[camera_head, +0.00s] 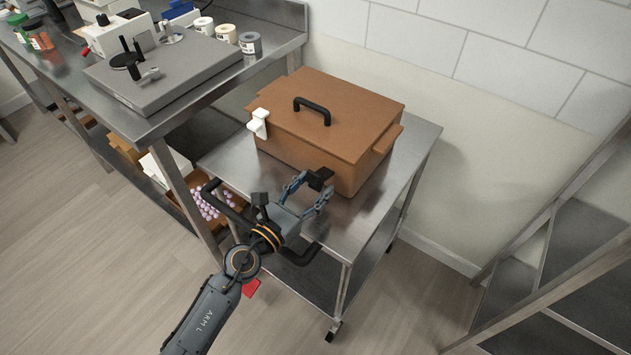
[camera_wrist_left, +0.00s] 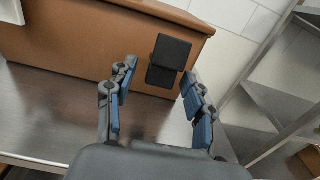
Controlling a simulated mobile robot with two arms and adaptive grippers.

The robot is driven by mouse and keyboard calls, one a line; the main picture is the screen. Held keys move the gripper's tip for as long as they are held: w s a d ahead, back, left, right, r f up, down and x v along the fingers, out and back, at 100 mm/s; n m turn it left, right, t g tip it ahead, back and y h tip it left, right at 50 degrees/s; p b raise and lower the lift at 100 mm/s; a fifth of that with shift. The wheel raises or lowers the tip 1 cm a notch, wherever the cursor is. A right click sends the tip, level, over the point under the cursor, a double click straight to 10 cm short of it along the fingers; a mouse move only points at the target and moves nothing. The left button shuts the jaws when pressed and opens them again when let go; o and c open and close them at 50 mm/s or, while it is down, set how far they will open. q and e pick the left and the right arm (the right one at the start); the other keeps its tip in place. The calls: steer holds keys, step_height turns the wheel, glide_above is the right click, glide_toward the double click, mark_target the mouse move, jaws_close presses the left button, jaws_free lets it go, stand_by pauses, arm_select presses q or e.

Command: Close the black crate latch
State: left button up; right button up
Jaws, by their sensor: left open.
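The brown crate (camera_head: 335,160) stands on a steel cart with its lid (camera_head: 345,105) down. The black latch (camera_head: 319,178) is low on the crate's front face, towards the right, and appears to stick out from it. In the left wrist view the black latch (camera_wrist_left: 170,52) shows as a dark, bent plate against the brown wall. My left gripper (camera_head: 311,190) is open in front of the latch. In the wrist view its fingers (camera_wrist_left: 157,78) are spread to either side of the latch's lower part, with no clear contact. My right gripper is not in view.
A white latch (camera_head: 259,123) is at the crate's left front, and a black handle (camera_head: 312,108) is on the lid. The cart top (camera_head: 405,160) is bare around the crate. A steel bench (camera_head: 160,122) with equipment stands left; a metal rack (camera_head: 560,260) stands right.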

arm_select(q)
steer(key=shift+w+d, duration=0.45)
steer(key=shift+w, duration=0.1)
